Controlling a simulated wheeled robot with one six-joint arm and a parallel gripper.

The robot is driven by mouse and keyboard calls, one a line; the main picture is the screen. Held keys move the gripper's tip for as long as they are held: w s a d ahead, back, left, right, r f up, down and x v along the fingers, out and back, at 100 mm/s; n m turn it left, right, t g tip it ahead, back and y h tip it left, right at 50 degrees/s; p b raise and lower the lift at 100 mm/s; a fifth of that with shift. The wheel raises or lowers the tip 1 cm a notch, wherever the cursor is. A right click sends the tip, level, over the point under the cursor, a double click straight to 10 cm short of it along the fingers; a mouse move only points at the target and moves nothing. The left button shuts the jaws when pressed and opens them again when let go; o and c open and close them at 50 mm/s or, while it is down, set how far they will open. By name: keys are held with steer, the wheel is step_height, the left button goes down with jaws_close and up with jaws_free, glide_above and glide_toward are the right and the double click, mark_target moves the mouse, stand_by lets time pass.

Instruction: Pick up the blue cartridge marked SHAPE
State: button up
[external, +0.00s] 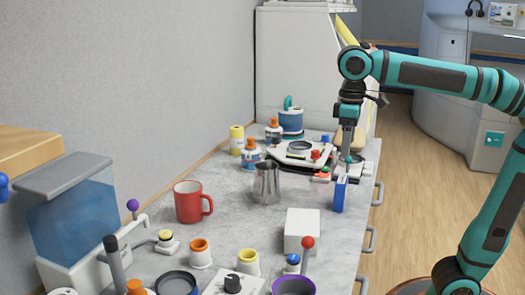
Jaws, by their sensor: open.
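A blue cartridge (340,194) stands upright near the right edge of the grey counter. Its marking is too small to read from here. My gripper (347,155) points down just above and slightly behind the cartridge's top in the picture. The jaws are open and hold nothing that I can see. Whether the fingers touch the cartridge or sit in line with it cannot be told from this view.
A steel jug (266,184) and a red mug (192,202) stand to the left. A white box (301,231) is in front. A white device (300,152) and small coloured knobs lie behind. Drawer handles (370,238) stick out along the counter's right side.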

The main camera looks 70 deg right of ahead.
mark_target(344, 180)
step_height(344, 180, down, 11)
steer(key=shift+f, duration=0.1)
steer(key=shift+w+d+f, duration=0.1)
steer(key=shift+w+f, duration=0.1)
steer(key=shift+f, duration=1.1)
steer(key=shift+w+d+f, duration=0.1)
steer(key=shift+w+f, duration=0.1)
steer(key=shift+f, duration=1.1)
steer(key=c, duration=1.1)
steer(key=shift+r, duration=0.15)
